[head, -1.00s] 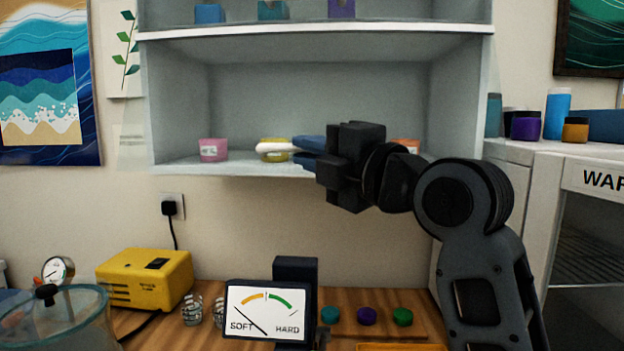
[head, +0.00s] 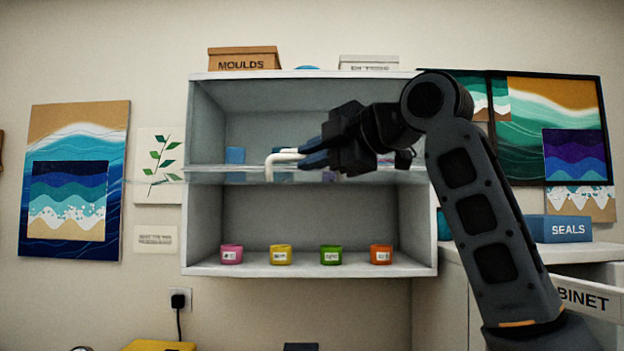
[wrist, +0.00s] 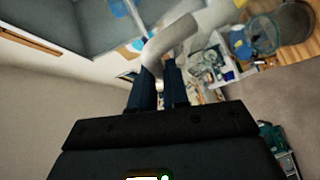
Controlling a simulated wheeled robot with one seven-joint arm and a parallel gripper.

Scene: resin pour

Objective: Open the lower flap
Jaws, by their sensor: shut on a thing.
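The lower flap (head: 150,181) is a clear pane seen nearly edge-on in the head view. It sticks out level at about the height of the middle shelf, and the lower compartment below it shows uncovered. Its white bent handle (head: 272,162) is at my gripper's tips. My gripper (head: 304,153) is shut on this handle, with blue fingers coming from the right. In the wrist view the thick white handle (wrist: 185,38) crosses just beyond my gripper's fingers (wrist: 160,80). My arm hides part of the cupboard's right side.
Several coloured jars, such as the pink jar (head: 232,254) and the orange jar (head: 381,254), stand in the lower compartment. A MOULDS box (head: 243,60) sits on top of the cupboard. A blue SEALS box (head: 558,229) stands on the cabinet at right.

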